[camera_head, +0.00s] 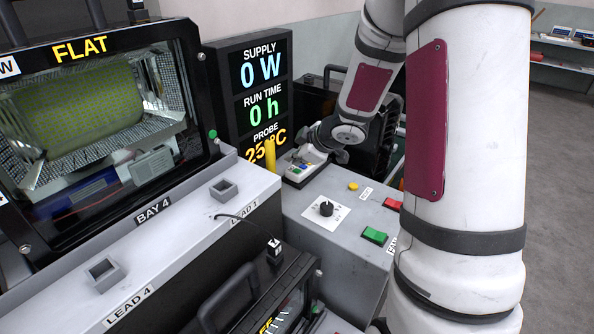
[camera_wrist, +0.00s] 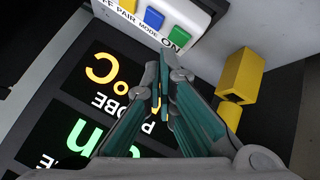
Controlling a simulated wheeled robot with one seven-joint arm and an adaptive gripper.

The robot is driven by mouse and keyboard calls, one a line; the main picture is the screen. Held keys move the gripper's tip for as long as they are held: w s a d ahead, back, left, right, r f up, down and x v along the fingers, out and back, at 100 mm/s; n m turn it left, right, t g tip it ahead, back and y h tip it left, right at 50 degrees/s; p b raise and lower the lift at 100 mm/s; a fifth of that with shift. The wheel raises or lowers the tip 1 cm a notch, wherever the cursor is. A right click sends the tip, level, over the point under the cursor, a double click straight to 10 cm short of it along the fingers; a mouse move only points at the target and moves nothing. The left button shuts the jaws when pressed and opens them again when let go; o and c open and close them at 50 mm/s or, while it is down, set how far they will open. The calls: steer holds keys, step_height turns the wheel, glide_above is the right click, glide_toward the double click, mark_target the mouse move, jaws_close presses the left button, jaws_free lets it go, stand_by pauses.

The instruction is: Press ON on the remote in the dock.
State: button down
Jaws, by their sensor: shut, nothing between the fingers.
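The remote (camera_head: 310,156) is a pale box at the back of the grey bench, partly hidden by my gripper in the head view. In the wrist view the remote (camera_wrist: 200,12) lies along the top edge, cut off by the frame. Its green button (camera_wrist: 179,37) is labelled ON, with a blue MODE button (camera_wrist: 154,17) and a yellow PAIR button (camera_wrist: 128,5) beside it. My gripper (camera_wrist: 160,68) is shut and empty, its tips just below the ON label in the picture. I cannot tell the height gap. The dock is not clearly distinguishable from the remote.
A yellow post (camera_head: 270,155) stands close left of the remote; it also shows in the wrist view (camera_wrist: 238,76). The display tower (camera_head: 228,90) stands behind it. A black knob (camera_head: 326,208), green switch (camera_head: 374,236) and red switch (camera_head: 393,203) sit on the bench nearer me.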

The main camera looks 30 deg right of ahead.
mark_target(297, 171)
stand_by(0.6)
steer(key=shift+f, duration=0.4)
steer(key=shift+a+f+b, duration=0.1)
steer(key=shift+f+b, duration=0.25)
steer(key=shift+b, duration=0.1)
stand_by(0.5)
steer(key=shift+r, duration=0.2)
steer(key=shift+r+p, duration=0.6)
steer(key=shift+p, duration=0.5)
steer(key=shift+r, duration=0.1)
steer(key=r+p, duration=0.1)
steer(key=p, duration=0.1)
steer(key=r+p, duration=0.1)
steer(key=shift+d+r+p, duration=0.2)
steer(key=shift+r+p, duration=1.2)
steer(key=shift+p, duration=0.3)
steer(key=shift+d, duration=0.1)
